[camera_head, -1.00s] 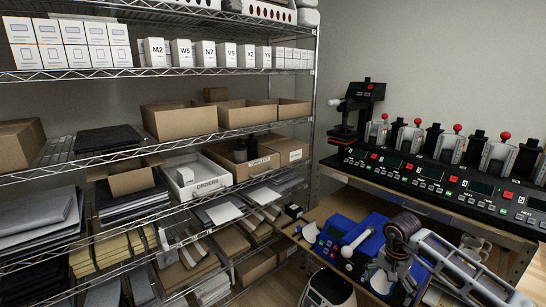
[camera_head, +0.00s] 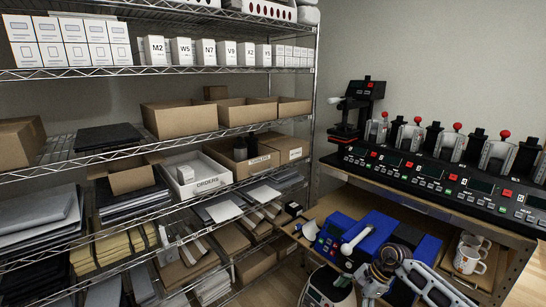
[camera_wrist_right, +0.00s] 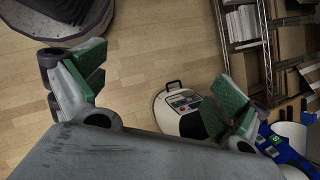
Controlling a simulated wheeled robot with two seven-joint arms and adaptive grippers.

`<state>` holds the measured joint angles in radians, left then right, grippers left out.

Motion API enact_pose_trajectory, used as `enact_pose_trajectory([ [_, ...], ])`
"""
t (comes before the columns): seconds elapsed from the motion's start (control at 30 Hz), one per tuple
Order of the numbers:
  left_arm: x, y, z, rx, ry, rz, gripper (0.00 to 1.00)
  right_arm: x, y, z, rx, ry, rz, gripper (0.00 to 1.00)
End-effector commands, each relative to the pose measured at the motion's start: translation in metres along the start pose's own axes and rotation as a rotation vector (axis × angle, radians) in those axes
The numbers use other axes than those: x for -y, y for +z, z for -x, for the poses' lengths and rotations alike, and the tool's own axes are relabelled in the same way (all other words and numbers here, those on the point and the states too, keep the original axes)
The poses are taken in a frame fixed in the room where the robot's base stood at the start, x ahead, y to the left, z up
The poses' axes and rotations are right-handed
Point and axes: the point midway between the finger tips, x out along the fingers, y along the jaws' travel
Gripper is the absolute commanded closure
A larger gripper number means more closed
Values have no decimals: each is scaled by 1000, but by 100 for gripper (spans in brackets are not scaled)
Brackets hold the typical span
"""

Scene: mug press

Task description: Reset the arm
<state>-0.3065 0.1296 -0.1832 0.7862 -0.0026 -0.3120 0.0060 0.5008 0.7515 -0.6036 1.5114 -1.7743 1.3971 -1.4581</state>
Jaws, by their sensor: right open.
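My right gripper shows in the right wrist view (camera_wrist_right: 160,80), open, with green pads apart and nothing between them. In the head view my right arm comes in at the lower right, in front of the blue mug press (camera_head: 372,240), and covers part of it. The gripper's fingers are hard to make out there. White mugs (camera_head: 468,262) stand on the lower bench shelf right of my arm. My left gripper is not in view.
A wire shelf with boxes (camera_head: 180,122) fills the left. A row of black presses with red knobs (camera_head: 440,180) stands on the bench.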

Motion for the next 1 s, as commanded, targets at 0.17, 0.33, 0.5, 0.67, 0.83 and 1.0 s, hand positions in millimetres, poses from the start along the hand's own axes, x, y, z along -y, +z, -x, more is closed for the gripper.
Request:
enact_pose_trajectory([
  [0.17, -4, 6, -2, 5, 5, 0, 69, 8, 18, -42, 237, -74, -288, 2],
  [0.33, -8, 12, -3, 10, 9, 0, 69, 18, 25, -71, 446, -132, -595, 2],
  [0.5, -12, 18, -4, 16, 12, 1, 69, 25, 17, -98, 642, -175, -930, 2],
  [0.67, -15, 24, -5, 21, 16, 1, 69, 26, -4, -123, 810, -208, -1270, 2],
  [0.83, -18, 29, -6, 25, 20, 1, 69, 14, -41, -154, 972, -237, -1652, 2],
  [1.0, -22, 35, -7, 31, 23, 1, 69, -16, -87, -193, 1110, -271, -2053, 2],
])
